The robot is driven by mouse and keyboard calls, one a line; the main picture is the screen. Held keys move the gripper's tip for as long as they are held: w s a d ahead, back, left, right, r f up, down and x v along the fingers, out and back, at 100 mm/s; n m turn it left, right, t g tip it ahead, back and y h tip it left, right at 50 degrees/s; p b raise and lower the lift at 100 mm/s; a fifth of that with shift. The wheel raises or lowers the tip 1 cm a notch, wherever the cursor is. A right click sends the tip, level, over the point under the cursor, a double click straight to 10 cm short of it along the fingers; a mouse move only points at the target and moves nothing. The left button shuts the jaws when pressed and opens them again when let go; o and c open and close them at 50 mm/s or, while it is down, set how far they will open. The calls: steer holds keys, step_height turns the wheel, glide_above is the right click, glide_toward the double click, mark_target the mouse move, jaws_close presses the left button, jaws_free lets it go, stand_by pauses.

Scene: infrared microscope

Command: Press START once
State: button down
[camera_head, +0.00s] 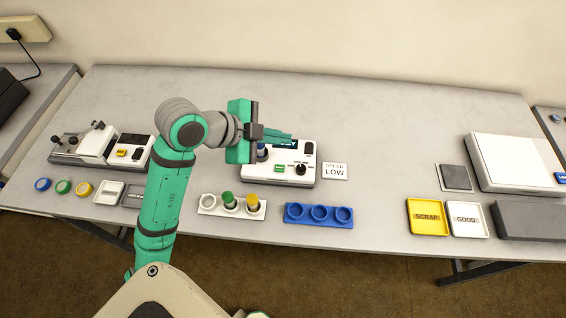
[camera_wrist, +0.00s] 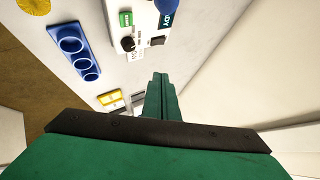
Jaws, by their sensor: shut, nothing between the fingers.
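A white device (camera_head: 294,178) stands near the middle of the table. Its small green button (camera_head: 280,168) sits on the front panel, beside a black knob (camera_head: 300,170); its label is too small to read. The green button (camera_wrist: 126,18) and black knob (camera_wrist: 128,43) also show at the top of the wrist view, with a dark panel whose letters end in "DY". My gripper (camera_head: 288,137) is shut and empty, held sideways above the back of the device, hiding part of its display. In the wrist view its fingertips (camera_wrist: 161,78) are together, apart from the button.
In front are a white holder (camera_head: 207,212) with green-capped and yellow-capped vials, and a blue three-hole holder (camera_head: 318,222). SCRAP (camera_head: 427,228) and GOOD (camera_head: 466,232) trays lie to the right.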

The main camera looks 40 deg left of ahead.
steer(key=shift+s+a+f+g, duration=0.25)
steer(key=shift+s+a, duration=0.2)
steer(key=shift+s, duration=0.25)
steer(key=shift+f, duration=0.1)
glide_above(276, 170)
step_height(276, 170, down, 8)
steer(key=shift+a+f, duration=0.1)
steer(key=shift+f, duration=0.15)
steer(key=shift+w, duration=0.1)
stand_by(0.8)
stand_by(0.7)
steer(key=shift+f, duration=0.2)
stand_by(0.4)
